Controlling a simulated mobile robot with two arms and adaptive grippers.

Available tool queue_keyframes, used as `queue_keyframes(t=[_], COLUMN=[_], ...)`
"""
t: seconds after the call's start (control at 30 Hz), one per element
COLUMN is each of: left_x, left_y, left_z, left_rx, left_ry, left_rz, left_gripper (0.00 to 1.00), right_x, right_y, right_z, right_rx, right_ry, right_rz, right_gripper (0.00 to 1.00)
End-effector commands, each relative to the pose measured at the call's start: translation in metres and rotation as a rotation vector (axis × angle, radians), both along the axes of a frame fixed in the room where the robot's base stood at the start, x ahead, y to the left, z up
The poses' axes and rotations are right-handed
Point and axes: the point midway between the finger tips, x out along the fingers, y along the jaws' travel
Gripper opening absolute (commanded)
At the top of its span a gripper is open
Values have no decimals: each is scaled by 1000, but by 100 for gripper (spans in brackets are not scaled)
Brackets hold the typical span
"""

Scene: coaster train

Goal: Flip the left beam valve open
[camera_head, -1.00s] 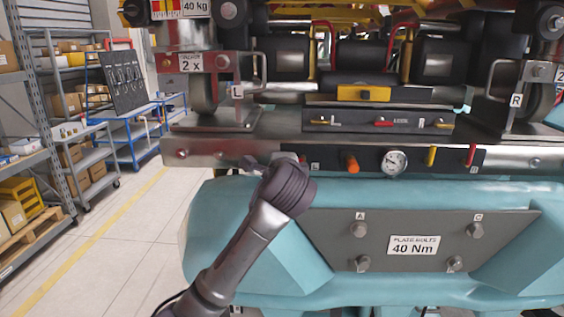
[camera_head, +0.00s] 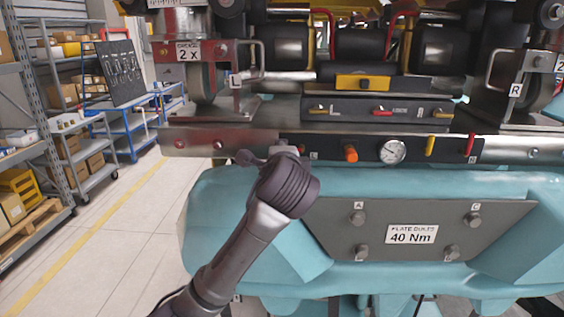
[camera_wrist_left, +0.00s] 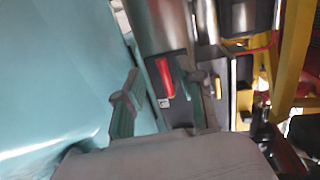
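My left gripper (camera_head: 264,156) reaches up to the left part of the steel beam's dark control panel (camera_head: 372,149). In the left wrist view its two fingers (camera_wrist_left: 160,95) are spread apart. A red lever handle (camera_wrist_left: 165,78) shows between them, with no finger visibly closed on it. I cannot tell if a finger touches it. In the head view the gripper hides this part of the panel, so this lever is not visible there. Farther right on the panel are a yellow lever (camera_head: 430,146) and a red lever (camera_head: 470,145), both roughly upright. My right gripper is not in view.
An orange knob (camera_head: 351,154) and a round gauge (camera_head: 393,151) sit right of the gripper. A bolted plate (camera_head: 340,235) and teal body (camera_head: 250,190) lie below. L-side bracket (camera_head: 236,82) stands above. Open floor (camera_head: 110,230) and shelves are at left.

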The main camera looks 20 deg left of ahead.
Motion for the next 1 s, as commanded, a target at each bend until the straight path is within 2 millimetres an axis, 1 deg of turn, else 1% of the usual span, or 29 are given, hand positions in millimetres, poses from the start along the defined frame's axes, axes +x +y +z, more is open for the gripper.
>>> queue_keyframes(t=[0.03, 0.2, 0.3, 0.4, 0.57, 1.0], left_x=[-11, -43, -57, -66, -72, -72], left_y=[-6, -18, -24, -27, -29, -29], left_z=[3, 10, 13, 14, 15, 15], left_rx=[-2, -2, -2, -1, -1, -1], left_ry=[-3, -3, -2, -1, 0, 0], left_rz=[-5, -4, -3, -2, -1, -1], left_gripper=[39, 39, 39, 39, 39, 39], right_x=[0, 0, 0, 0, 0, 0], right_y=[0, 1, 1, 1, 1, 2], right_z=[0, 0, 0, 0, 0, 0], right_rx=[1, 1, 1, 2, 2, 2], right_ry=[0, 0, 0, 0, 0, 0], right_rz=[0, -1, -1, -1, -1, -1], right_gripper=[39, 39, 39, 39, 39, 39])
